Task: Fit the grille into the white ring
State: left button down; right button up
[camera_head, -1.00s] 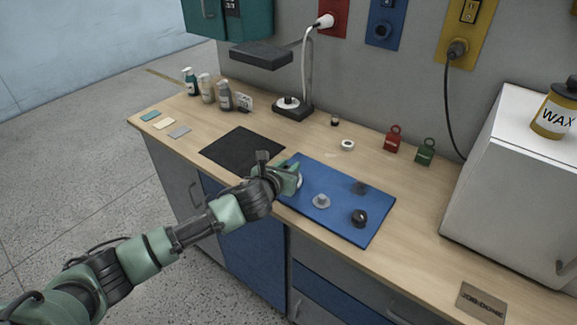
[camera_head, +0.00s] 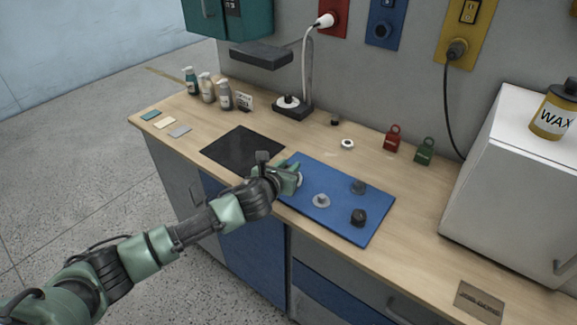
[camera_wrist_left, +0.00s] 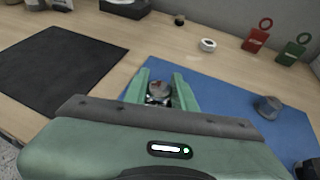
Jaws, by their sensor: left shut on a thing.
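My left gripper (camera_head: 290,180) is over the left end of the blue mat. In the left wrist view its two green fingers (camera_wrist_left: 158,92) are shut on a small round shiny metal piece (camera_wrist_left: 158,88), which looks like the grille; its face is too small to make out. A pale edge shows at the fingertips in the head view. A small white ring (camera_head: 347,144) lies on the wooden counter behind the mat, apart from the gripper. It also shows in the left wrist view (camera_wrist_left: 208,45). My right gripper is not in view.
The blue mat (camera_head: 375,232) bears a light grey flanged part (camera_head: 321,201), a dark grey part (camera_head: 358,187) and a black part (camera_head: 358,218). A black mat (camera_head: 243,148) lies left. Red (camera_head: 392,141) and green (camera_head: 425,152) tags stand behind; a white box (camera_head: 500,190) stands right.

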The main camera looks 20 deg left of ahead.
pick_arm(q)
jog(key=shift+f+b, duration=0.4)
jog(key=shift+f, duration=0.5)
jog(key=c, duration=1.1)
grip_release()
jog(key=v, duration=0.8)
jog(key=shift+w, duration=0.1)
